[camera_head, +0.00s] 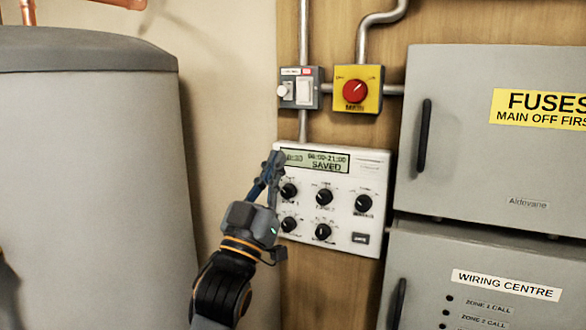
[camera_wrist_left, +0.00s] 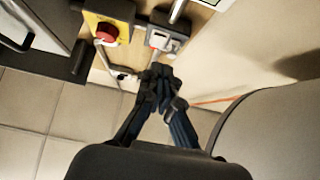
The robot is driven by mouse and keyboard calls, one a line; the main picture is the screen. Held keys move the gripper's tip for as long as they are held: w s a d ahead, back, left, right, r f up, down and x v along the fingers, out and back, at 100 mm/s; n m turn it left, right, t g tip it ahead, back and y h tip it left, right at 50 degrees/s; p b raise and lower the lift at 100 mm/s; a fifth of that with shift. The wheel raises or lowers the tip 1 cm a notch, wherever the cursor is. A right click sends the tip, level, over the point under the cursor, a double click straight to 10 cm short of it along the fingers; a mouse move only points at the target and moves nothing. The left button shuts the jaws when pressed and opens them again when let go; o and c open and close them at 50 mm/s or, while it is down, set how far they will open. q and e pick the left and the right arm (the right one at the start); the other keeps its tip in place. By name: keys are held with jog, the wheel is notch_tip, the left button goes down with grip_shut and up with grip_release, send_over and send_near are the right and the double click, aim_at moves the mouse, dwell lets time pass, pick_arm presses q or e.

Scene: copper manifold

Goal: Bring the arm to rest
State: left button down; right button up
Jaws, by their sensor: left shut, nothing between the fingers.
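My left gripper (camera_head: 272,163) is in front of the left edge of a white control panel (camera_head: 372,240) in the head view. It is shut with nothing in it, and its fingers point up. The panel's display reads "06:00-21:00 SAVED", and several black knobs sit below it. The gripper hides part of the panel's left side; I cannot tell whether it touches it. In the left wrist view the closed fingertips (camera_wrist_left: 158,85) show below the small grey switch box (camera_wrist_left: 170,38). My right gripper is not in view.
A yellow box with a red rotary switch (camera_head: 355,91) and a grey switch box (camera_head: 300,88) are above the panel. A fuse cabinet (camera_head: 470,160) and wiring centre cabinet (camera_head: 420,262) stand to the right. A large grey tank (camera_head: 90,170) stands left.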

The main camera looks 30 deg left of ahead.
pick_arm(q)
jog(key=shift+w+f, duration=0.1)
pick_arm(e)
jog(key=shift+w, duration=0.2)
pick_arm(q)
jog(key=s+d+f+m+g, duration=0.15)
jog(key=f+g, duration=0.45)
jog(key=f, duration=1.1)
jog(key=s+d+f+n+g, duration=0.1)
jog(key=s+d+f+g, duration=0.35)
jog(key=f, duration=1.25)
jog(key=s+d+f+m+g+h, duration=0.25)
jog(key=s+f+g, duration=1.05)
jog(key=s+f, duration=0.8)
notch_tip(320, 180, down, 23)
jog(key=s, duration=0.1)
jog(key=s+a+f+g+y, duration=0.1)
jog(key=s+a+f+g, duration=0.1)
jog(key=s+f, duration=1.5)
jog(key=shift+s+a, duration=0.3)
jog(key=shift+a, duration=0.2)
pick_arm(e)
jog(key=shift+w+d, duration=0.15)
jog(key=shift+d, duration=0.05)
